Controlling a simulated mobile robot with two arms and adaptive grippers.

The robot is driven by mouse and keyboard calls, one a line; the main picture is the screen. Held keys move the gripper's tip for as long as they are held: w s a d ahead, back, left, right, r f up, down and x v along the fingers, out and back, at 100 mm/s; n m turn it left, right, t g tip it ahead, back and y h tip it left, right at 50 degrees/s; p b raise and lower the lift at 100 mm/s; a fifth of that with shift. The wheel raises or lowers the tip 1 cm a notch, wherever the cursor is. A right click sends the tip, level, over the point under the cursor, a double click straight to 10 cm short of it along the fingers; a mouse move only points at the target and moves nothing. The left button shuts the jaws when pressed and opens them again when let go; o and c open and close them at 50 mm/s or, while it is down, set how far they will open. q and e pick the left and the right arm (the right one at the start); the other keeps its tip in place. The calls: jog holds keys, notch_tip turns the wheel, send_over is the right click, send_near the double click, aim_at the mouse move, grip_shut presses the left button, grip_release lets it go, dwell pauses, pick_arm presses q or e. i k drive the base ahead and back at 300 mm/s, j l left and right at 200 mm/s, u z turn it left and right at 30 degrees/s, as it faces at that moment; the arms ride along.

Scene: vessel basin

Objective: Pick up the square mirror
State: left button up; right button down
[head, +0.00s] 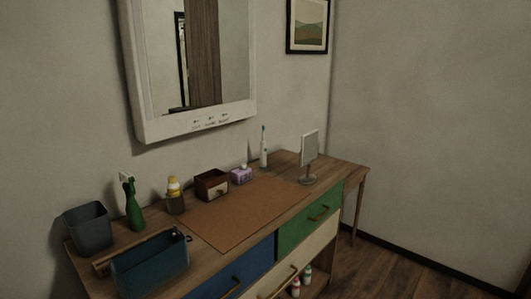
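A small square mirror (310,147) on a round-footed stand is upright near the right end of the wooden dresser top. Its face is turned partly to the side. Nothing touches it, and the dresser surface around its foot is bare. Neither of my grippers shows in the head view.
Floor (400,275) at right is clear.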

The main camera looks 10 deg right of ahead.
aim_at(308, 178)
jog(key=i+l, duration=0.15)
jog(key=l, duration=0.2)
jog(key=i+l, duration=0.35)
jog(key=l, duration=0.3)
jog(key=i+l, duration=0.35)
jog(key=l, duration=0.3)
jog(key=u, duration=0.05)
